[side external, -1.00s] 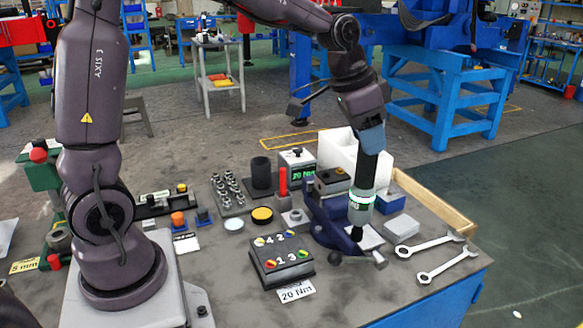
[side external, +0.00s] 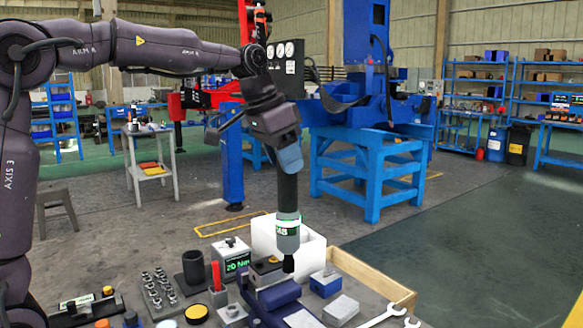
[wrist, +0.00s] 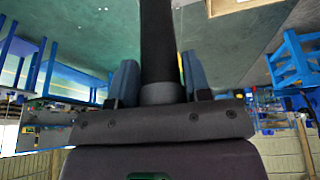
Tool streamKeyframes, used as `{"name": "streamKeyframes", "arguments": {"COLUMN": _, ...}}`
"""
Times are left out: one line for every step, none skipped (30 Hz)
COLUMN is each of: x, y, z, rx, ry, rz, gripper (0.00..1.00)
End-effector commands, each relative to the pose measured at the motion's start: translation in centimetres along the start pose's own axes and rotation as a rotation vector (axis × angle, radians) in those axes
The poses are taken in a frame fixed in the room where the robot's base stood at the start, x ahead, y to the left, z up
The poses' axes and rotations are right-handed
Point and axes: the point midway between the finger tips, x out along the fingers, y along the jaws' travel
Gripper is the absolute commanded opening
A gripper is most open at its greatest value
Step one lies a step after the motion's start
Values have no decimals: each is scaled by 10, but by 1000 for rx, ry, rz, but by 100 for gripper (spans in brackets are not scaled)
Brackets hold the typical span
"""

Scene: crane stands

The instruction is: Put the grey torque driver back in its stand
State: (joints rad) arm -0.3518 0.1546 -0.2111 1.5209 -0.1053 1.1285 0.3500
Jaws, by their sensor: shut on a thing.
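The torque driver (side external: 287,228) hangs upright from my gripper (side external: 288,158). It has a long black shaft, a grey lower body with a pale green-lettered band, and a short dark tip. My gripper's blue fingers are shut on the black part; the wrist view shows them on either side of the driver (wrist: 158,45). In the side view the tip shows in front of the white box and beside the blue vise-like fixture (side external: 275,297), apparently clear of the bench. I cannot tell which item is the driver's stand.
A white box (side external: 305,250) stands behind the driver. A blue block (side external: 325,284) and a grey block (side external: 341,309) lie to the right, inside a wooden edge (side external: 375,277). A 20 Nm display box (side external: 236,262), black cup (side external: 196,267) and red-handled item (side external: 216,278) are left.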

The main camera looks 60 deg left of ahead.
Motion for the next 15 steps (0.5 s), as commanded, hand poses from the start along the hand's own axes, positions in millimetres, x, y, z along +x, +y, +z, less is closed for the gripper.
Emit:
{"name": "streamKeyframes", "arguments": {"x": -2, "y": -14, "z": -2, "rx": -31, "ry": 8, "rz": -11, "gripper": 3}}
{"name": "streamKeyframes", "arguments": {"x": -3, "y": -21, "z": -2, "rx": -47, "ry": 8, "rz": -15, "gripper": 3}}
{"name": "streamKeyframes", "arguments": {"x": -3, "y": -33, "z": -2, "rx": -74, "ry": 9, "rz": -23, "gripper": 3}}
{"name": "streamKeyframes", "arguments": {"x": -4, "y": -41, "z": -2, "rx": -94, "ry": 10, "rz": -28, "gripper": 3}}
{"name": "streamKeyframes", "arguments": {"x": -5, "y": -50, "z": -2, "rx": -113, "ry": 12, "rz": -34, "gripper": 3}}
{"name": "streamKeyframes", "arguments": {"x": -5, "y": -65, "z": -2, "rx": -146, "ry": 12, "rz": -44, "gripper": 3}}
{"name": "streamKeyframes", "arguments": {"x": -6, "y": -75, "z": -1, "rx": -168, "ry": 14, "rz": -52, "gripper": 3}}
{"name": "streamKeyframes", "arguments": {"x": -7, "y": -88, "z": 1, "rx": -196, "ry": 15, "rz": -61, "gripper": 3}}
{"name": "streamKeyframes", "arguments": {"x": -9, "y": -104, "z": 3, "rx": -232, "ry": 15, "rz": -73, "gripper": 3}}
{"name": "streamKeyframes", "arguments": {"x": -10, "y": -117, "z": 6, "rx": -261, "ry": 16, "rz": -83, "gripper": 3}}
{"name": "streamKeyframes", "arguments": {"x": -12, "y": -130, "z": 8, "rx": -289, "ry": 18, "rz": -94, "gripper": 3}}
{"name": "streamKeyframes", "arguments": {"x": -13, "y": -147, "z": 12, "rx": -327, "ry": 19, "rz": -107, "gripper": 3}}
{"name": "streamKeyframes", "arguments": {"x": -15, "y": -160, "z": 16, "rx": -355, "ry": 19, "rz": -118, "gripper": 3}}
{"name": "streamKeyframes", "arguments": {"x": -17, "y": -172, "z": 20, "rx": -382, "ry": 20, "rz": -128, "gripper": 3}}
{"name": "streamKeyframes", "arguments": {"x": -19, "y": -188, "z": 26, "rx": -417, "ry": 20, "rz": -142, "gripper": 3}}
